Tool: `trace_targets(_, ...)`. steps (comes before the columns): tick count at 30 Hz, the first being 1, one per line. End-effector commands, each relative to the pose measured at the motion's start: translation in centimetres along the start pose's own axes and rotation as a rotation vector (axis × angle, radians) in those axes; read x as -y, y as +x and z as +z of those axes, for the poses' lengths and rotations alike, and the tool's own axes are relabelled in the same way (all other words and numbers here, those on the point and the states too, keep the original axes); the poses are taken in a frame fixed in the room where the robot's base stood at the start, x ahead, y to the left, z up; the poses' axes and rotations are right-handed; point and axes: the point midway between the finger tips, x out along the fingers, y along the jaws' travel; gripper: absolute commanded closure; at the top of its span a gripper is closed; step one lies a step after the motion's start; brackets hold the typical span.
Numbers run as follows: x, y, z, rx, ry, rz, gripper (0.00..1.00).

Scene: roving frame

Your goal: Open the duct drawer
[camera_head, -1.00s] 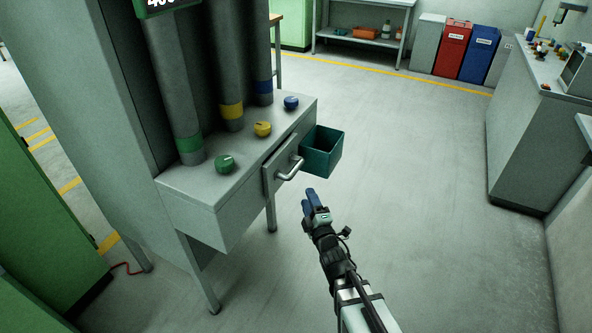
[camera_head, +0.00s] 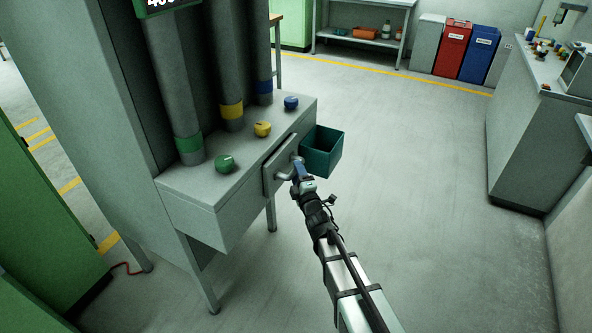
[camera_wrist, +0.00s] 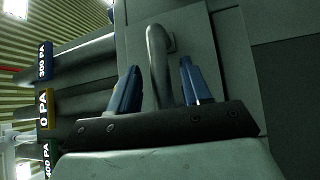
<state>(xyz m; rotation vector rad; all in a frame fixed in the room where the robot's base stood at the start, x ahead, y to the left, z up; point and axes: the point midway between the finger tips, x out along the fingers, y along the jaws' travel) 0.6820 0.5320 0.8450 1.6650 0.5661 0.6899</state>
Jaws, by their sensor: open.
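The duct drawer (camera_head: 271,177) is a grey front panel in the side of the grey duct bench, with a metal bar handle (camera_head: 283,175). Its front stands slightly proud of the bench. My gripper (camera_head: 299,168) is at the handle. In the wrist view the handle (camera_wrist: 158,62) rises between the two blue fingers of my gripper (camera_wrist: 158,90), which are apart on either side of it. The fingers are open and do not visibly grip the handle. In the head view my fingers hide part of the handle.
A teal open bin (camera_head: 322,152) hangs at the bench's right end, close beside my gripper. Green (camera_head: 225,164), yellow (camera_head: 262,129) and blue (camera_head: 291,103) knobs sit on the bench top (camera_head: 190,182), before the ducts. The floor (camera_head: 420,180) to the right is clear.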

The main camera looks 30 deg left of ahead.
Motion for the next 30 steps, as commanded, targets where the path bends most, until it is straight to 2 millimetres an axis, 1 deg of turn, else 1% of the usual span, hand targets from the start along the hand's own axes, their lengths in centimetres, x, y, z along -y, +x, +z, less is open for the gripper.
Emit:
trace_targets(1,0.1,0.7,0.0,0.000,0.000,0.000,0.52)
trace_targets(6,0.0,1.6,0.0,0.000,0.000,0.000,0.52)
trace_targets(16,0.0,1.7,0.0,0.000,0.000,0.000,0.52)
trace_targets(17,0.0,1.7,0.0,0.000,0.000,0.000,0.54)
trace_targets(30,0.0,1.7,0.0,0.000,0.000,0.000,0.96)
